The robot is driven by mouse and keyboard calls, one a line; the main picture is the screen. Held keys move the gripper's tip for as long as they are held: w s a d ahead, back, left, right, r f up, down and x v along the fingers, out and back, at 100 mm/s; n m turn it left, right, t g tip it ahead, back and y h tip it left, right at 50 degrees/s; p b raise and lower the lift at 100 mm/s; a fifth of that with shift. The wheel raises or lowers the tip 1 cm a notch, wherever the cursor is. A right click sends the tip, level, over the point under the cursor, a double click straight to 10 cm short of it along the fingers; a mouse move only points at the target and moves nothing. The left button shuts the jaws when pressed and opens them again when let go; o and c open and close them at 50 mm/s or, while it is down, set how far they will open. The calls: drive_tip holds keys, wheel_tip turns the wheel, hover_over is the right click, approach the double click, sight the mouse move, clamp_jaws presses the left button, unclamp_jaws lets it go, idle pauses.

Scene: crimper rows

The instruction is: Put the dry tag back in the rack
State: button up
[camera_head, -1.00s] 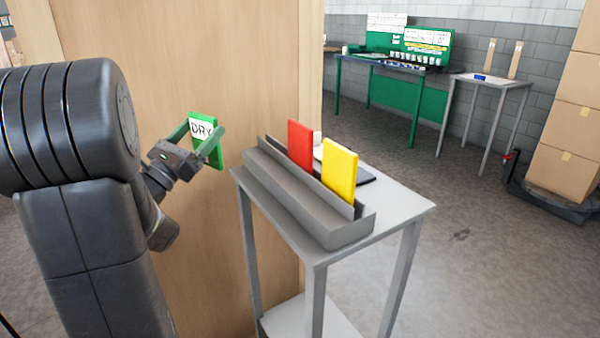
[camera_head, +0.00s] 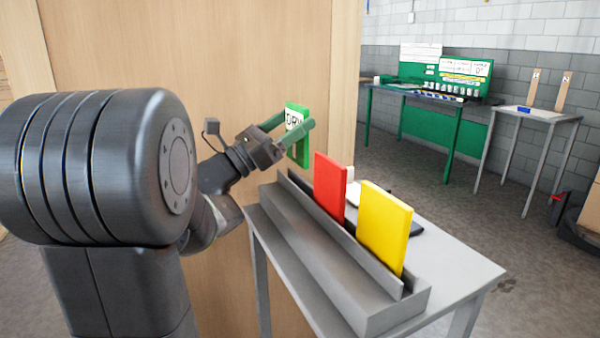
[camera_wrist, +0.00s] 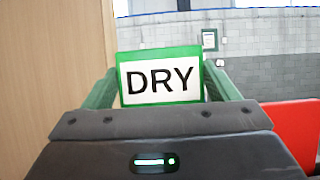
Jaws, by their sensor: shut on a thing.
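The green dry tag (camera_head: 299,146) has a white label reading DRY. My gripper (camera_head: 290,128) is shut on it and holds it upright in the air, near the far left end of the rack. In the wrist view the tag (camera_wrist: 162,78) sits between the two green fingers with its label facing the camera. The grey rack (camera_head: 330,250) is a long slotted holder on a small grey table. A red tag (camera_head: 330,186) and a yellow tag (camera_head: 384,226) stand in it. The slot at the rack's far left end shows no tag. The tag's lower edge is apart from the rack.
The grey table (camera_head: 462,268) holds the rack and a dark flat item behind the tags. A wooden panel (camera_head: 200,60) stands close behind my arm. A green workbench (camera_head: 430,92) and another small table (camera_head: 540,113) stand farther back, with open floor between.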

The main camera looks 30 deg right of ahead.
sight(294, 152)
wheel_tip(294, 152, down, 6)
drive_tip(key=shift+a+f+b, duration=0.1)
drive_tip(key=shift+b, duration=0.55)
drive_tip(key=shift+c, duration=1)
drive_tip(key=shift+f, duration=0.3)
drive_tip(key=c, duration=0.5)
drive_tip(key=o, duration=1.8)
drive_tip(key=shift+w+d, duration=0.1)
drive_tip(key=shift+d, duration=0.1)
drive_tip(key=shift+a+r, duration=0.1)
drive_tip(key=v, duration=1.2)
drive_tip(key=shift+r, duration=0.1)
